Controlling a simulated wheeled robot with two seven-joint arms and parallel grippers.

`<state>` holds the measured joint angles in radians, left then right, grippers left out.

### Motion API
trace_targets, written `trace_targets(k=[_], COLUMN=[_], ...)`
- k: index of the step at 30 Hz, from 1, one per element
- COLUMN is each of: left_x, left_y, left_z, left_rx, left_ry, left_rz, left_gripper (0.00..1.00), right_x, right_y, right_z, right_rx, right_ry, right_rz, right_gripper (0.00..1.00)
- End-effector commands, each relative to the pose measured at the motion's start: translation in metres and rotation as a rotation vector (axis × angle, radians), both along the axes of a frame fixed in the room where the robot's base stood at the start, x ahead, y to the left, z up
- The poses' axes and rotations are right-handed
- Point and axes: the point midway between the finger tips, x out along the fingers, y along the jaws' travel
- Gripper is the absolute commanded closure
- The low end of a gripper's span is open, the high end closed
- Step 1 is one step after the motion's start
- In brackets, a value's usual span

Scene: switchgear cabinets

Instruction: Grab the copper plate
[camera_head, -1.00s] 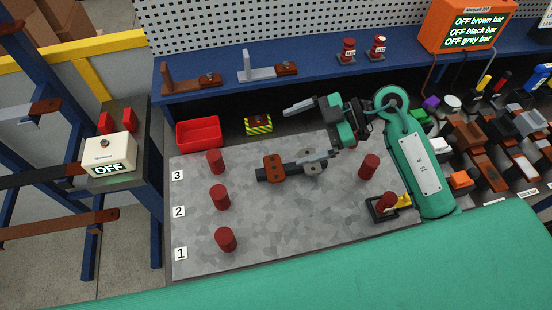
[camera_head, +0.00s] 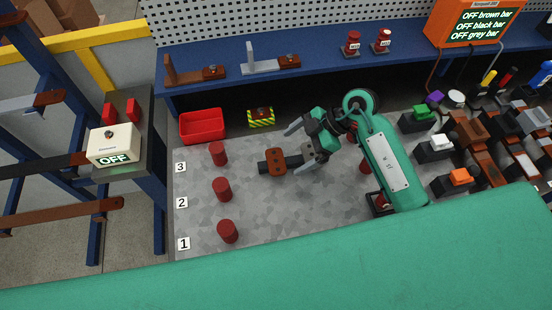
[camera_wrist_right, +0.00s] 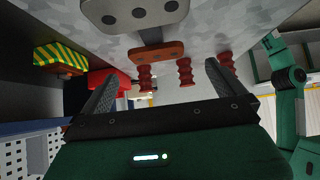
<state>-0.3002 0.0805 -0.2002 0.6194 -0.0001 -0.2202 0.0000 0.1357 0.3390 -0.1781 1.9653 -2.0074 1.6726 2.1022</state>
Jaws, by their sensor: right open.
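The copper plate (camera_head: 276,161) is a small brown-orange plate with dark holes, lying on the speckled grey worktop between the red posts. It also shows in the right wrist view (camera_wrist_right: 156,52), beyond my fingers and near the middle. A dark bar sticks out from its left side, and a grey part on its right is mostly hidden by my gripper. My right gripper (camera_head: 303,146) is open and empty, just right of the copper plate, with its fingers spread. Both fingers also show in the wrist view (camera_wrist_right: 160,88). My left gripper is not in view.
Several red posts, one here (camera_head: 222,189), stand on the grey worktop (camera_head: 260,215). A red bin (camera_head: 202,126) and a yellow-green striped block (camera_head: 260,117) sit behind it. A blue shelf (camera_head: 330,69) runs along the back.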

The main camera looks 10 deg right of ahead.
Motion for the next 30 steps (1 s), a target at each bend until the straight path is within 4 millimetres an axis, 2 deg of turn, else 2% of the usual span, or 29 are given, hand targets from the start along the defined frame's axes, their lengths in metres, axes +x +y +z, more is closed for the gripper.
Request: trace_targets(k=[6,9,19,27,28,30], left_x=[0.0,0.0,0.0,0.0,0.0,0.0], left_y=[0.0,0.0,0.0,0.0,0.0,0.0], left_z=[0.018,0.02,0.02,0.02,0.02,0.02], left_rx=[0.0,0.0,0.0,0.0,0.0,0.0], left_ry=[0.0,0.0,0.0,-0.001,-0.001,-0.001], left_rz=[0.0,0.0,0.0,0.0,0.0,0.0], left_gripper=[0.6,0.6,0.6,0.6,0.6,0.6], right_x=[0.005,0.005,0.005,0.005,0.005,0.005], right_y=[0.022,0.031,0.036,0.035,0.035,0.036], right_z=[-0.016,-0.027,-0.035,-0.034,-0.034,-0.034], right_rx=[0.004,0.003,0.001,0.001,0.001,0.002], right_ry=[0.005,0.004,0.0,0.0,0.0,-0.001], right_rz=[-0.001,-0.001,0.0,0.0,0.0,0.0], right_gripper=[0.0,0.0,0.0,0.53,0.57,0.57])
